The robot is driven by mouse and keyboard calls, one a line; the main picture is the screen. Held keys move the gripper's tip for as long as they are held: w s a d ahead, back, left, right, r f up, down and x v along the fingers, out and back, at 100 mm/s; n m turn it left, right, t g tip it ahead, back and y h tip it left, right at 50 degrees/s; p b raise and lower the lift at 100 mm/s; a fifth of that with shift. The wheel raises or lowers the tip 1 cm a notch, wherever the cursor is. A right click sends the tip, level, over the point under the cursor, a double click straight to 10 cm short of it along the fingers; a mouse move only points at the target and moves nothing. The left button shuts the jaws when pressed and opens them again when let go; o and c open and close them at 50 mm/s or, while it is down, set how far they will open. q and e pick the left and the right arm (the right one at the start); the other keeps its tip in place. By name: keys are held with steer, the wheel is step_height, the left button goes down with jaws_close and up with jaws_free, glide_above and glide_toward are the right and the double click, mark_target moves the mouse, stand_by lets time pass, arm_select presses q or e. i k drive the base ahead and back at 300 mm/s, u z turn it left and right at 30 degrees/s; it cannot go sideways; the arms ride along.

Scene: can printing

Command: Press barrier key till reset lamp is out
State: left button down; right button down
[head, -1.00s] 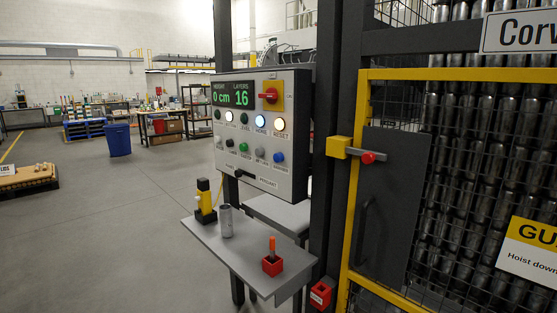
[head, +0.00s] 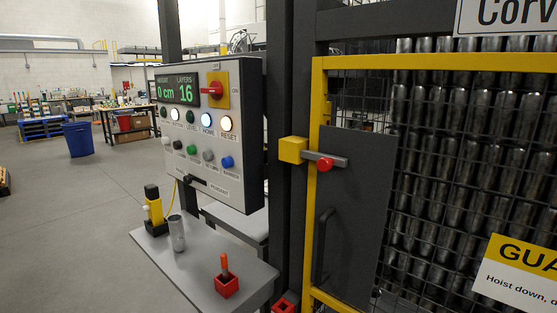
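The control panel (head: 238,150) stands left of the guarded cage, its display (head: 178,89) reading 0 cm and layers 16. The reset lamp (head: 226,123) at the right end of the lamp row is lit a warm white. The blue barrier key (head: 227,162) is below it, at the right end of the button row. The home lamp (head: 207,120) and one lamp further left are also lit. Neither of my grippers is in the head view.
A shelf (head: 200,262) under the panel holds a yellow and black device (head: 154,209), a metal can (head: 177,234) and a red holder (head: 227,285) with an orange-handled tool. The yellow-framed cage door (head: 345,215) is at right. Open floor lies left.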

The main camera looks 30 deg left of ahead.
mark_target(227, 162)
steer(key=u, duration=0.1)
steer(key=i, duration=1)
steer(key=u, duration=0.8)
